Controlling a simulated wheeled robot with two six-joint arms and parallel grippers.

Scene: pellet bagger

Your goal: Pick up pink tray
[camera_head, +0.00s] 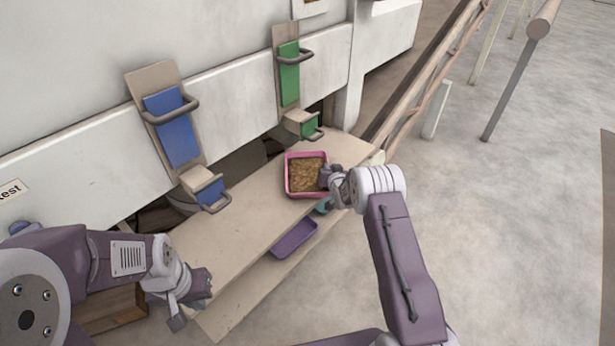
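The pink tray (289,187) rests on the upper wooden shelf below the green chute and is filled with brown pellets. My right gripper (325,179) is at the tray's right side, at or very near its rim. Its fingers are small and partly hidden, so I cannot tell whether they grip the rim. My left gripper (193,308) is low at the left, by the front left end of the shelf, away from the tray. Its fingertips are hard to make out.
A purple tray (294,239) sits on the lower shelf, and a teal item (324,205) shows near my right wrist. Green (289,75) and blue (172,128) panels with handles are on the machine wall. The upper shelf (238,215) is bare left of the pink tray.

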